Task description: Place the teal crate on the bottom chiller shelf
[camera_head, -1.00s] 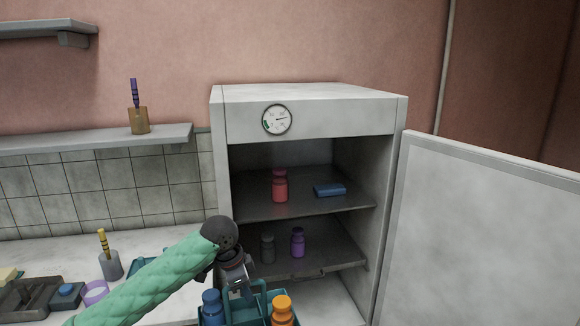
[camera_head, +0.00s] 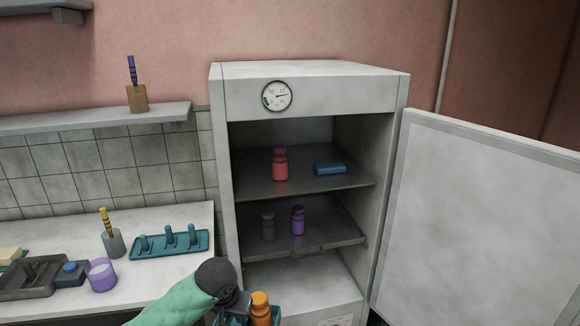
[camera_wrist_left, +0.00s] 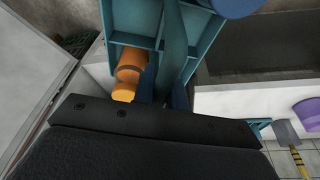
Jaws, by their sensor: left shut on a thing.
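My left gripper (camera_head: 236,304) is shut on the teal crate and holds it low in front of the open chiller (camera_head: 310,70). Only a little of the teal crate shows at the bottom edge of the head view; in the left wrist view the teal crate (camera_wrist_left: 133,20) shows larger, with its handle bar at the jaws. An orange bottle (camera_head: 260,310) stands in the crate; it also shows in the left wrist view (camera_wrist_left: 130,66). A blue round top (camera_wrist_left: 232,6) shows at that view's upper edge. The bottom chiller shelf (camera_head: 300,285) looks bare where visible. My right gripper is out of view.
The chiller door (camera_head: 475,220) stands open at right. The upper shelf (camera_head: 250,182) holds a red bottle (camera_head: 280,165) and a blue block (camera_head: 329,168); the middle shelf (camera_head: 340,238) holds grey and purple bottles. A counter (camera_head: 150,280) with a teal rack (camera_head: 170,243) is at left.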

